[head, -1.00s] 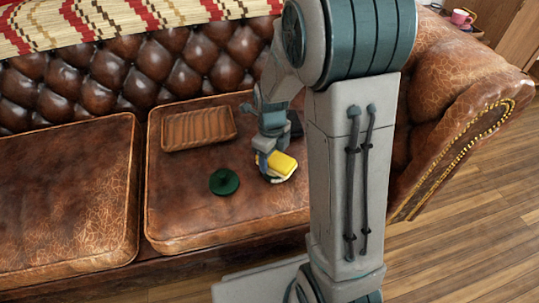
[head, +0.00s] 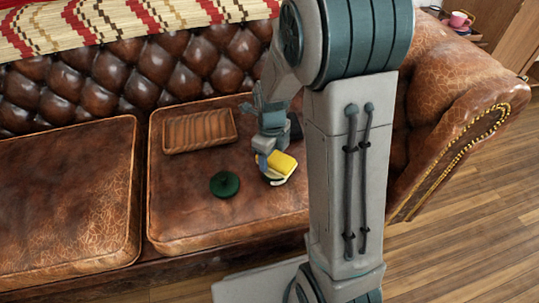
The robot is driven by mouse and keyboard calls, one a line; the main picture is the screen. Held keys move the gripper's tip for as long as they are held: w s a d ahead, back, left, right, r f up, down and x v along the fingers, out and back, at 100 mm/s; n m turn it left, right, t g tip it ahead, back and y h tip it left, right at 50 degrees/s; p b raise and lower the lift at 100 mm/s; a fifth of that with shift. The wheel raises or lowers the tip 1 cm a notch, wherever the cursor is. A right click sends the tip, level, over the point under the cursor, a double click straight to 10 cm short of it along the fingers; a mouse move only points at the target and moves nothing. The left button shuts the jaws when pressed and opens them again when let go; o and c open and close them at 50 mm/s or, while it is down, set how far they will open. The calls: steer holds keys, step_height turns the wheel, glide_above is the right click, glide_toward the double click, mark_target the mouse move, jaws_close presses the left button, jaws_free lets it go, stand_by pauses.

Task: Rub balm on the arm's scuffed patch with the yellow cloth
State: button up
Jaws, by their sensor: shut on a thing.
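The yellow cloth (head: 283,163) is a small folded pad over the right seat cushion of a brown leather sofa. My gripper (head: 266,160) is shut on it from above and behind. Below the cloth shows part of a pale round thing with a dark edge (head: 277,181), perhaps an open tin; its contents are hidden. A dark green round lid (head: 224,184) lies flat on the cushion to the left. The sofa's right arm (head: 465,100) has pale, cracked leather; I cannot tell which part is the scuffed patch. My own arm hides part of the sofa.
A brown wooden tray (head: 199,131) lies at the back of the right cushion (head: 205,220). A dark object beside my gripper is mostly hidden. A patterned blanket (head: 130,18) covers the backrest top. A pink cup (head: 460,18) stands beyond the sofa arm. The left cushion (head: 65,200) is clear.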

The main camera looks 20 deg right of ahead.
steer(key=shift+r+p, duration=2.3)
steer(key=shift+r, duration=0.5)
steer(key=shift+f, duration=0.1)
steer(key=shift+w, duration=0.1)
